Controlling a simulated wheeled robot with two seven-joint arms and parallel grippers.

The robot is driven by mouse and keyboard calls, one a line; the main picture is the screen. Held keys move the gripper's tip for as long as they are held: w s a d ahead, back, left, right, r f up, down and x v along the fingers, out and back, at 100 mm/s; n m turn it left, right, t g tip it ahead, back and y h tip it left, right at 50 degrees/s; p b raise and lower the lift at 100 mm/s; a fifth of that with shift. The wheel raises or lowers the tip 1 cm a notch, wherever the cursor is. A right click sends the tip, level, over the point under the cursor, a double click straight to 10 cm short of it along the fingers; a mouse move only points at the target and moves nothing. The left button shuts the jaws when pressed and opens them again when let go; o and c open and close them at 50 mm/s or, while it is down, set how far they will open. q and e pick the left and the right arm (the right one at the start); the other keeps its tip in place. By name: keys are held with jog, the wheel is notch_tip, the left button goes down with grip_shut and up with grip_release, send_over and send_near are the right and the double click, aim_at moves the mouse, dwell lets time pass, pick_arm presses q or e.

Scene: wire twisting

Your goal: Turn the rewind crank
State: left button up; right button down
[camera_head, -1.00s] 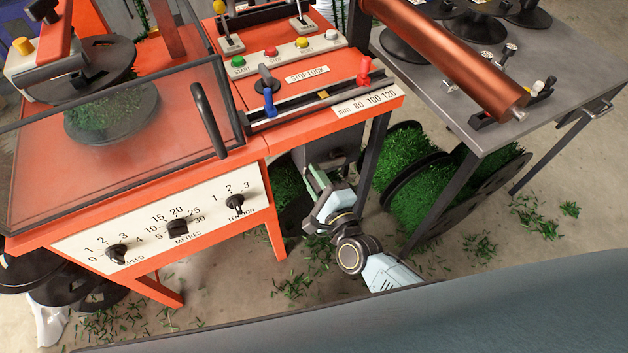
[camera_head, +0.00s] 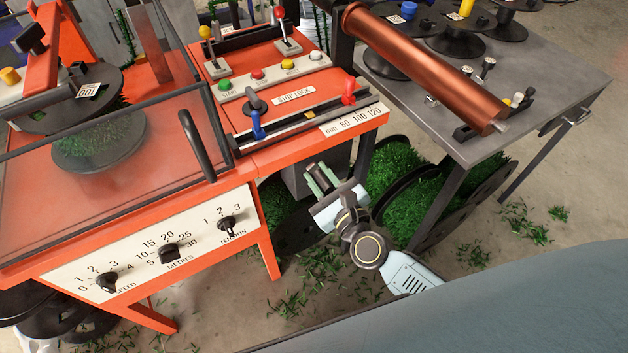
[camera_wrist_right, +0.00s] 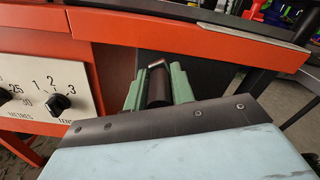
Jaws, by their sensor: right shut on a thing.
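My right gripper (camera_head: 321,180) is below the front edge of the orange machine (camera_head: 275,152), by its right front leg. Its two pale green fingers are shut on a dark cylindrical grip, which I take to be the rewind crank handle (camera_wrist_right: 158,86). The rest of the crank is hidden by the gripper and the machine. My left gripper is not in view.
A panel of knobs (camera_head: 160,238) is left of the gripper. Above it are a blue-handled lever (camera_head: 256,124) and the machine's overhanging edge. A grey metal table (camera_head: 560,85) with a copper roller (camera_head: 425,62) stands right. Green spools (camera_head: 405,205) and clippings lie below.

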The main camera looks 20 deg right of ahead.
jog(key=shift+s+f+m, duration=0.1)
jog(key=shift+f+m, duration=0.1)
jog(key=shift+m, duration=0.1)
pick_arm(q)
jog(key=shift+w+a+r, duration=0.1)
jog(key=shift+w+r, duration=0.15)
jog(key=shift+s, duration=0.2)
pick_arm(e)
jog(key=c, duration=1.4)
grip_release()
jog(key=shift+o, duration=0.7)
jog(key=shift+r, duration=0.2)
jog(key=shift+d, duration=0.1)
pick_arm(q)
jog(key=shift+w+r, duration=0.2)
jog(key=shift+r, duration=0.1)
pick_arm(e)
jog(key=s+d, duration=0.2)
jog(key=s, duration=1.1)
jog(key=shift+d, duration=0.25)
